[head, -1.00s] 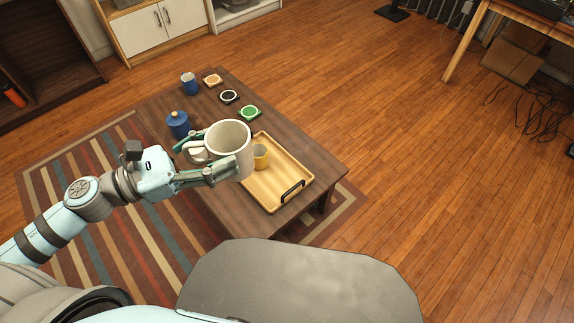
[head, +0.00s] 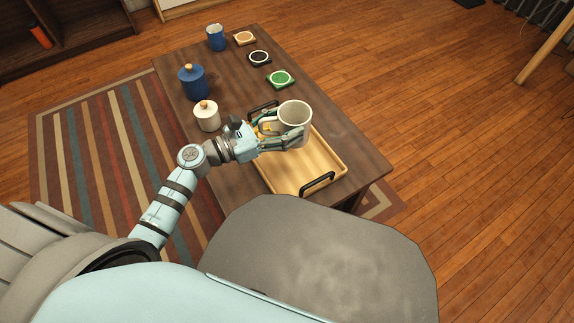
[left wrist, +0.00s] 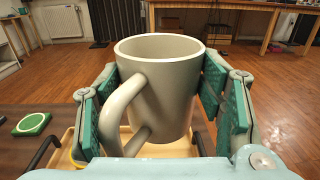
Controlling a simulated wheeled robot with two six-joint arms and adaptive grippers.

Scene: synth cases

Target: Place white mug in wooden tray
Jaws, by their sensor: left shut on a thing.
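The white mug (head: 295,115) is upright in my left gripper (head: 285,131), its open top facing up. In the left wrist view the mug (left wrist: 165,90) sits between the two green finger pads, its handle toward the camera. The wooden tray (head: 300,178), with black handles, lies on the low table below. The mug is over the tray's far part and looks raised above it, though the exact gap is hard to tell. The tray's floor also shows beneath the mug in the left wrist view (left wrist: 178,151). My right gripper is not in view.
A blue jar (head: 193,84), a cream jar (head: 207,117) and a blue mug (head: 216,38) stand on the dark table (head: 228,82). Green (head: 280,79), black (head: 259,58) and orange (head: 244,38) coasters lie there. The tray's near part is clear.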

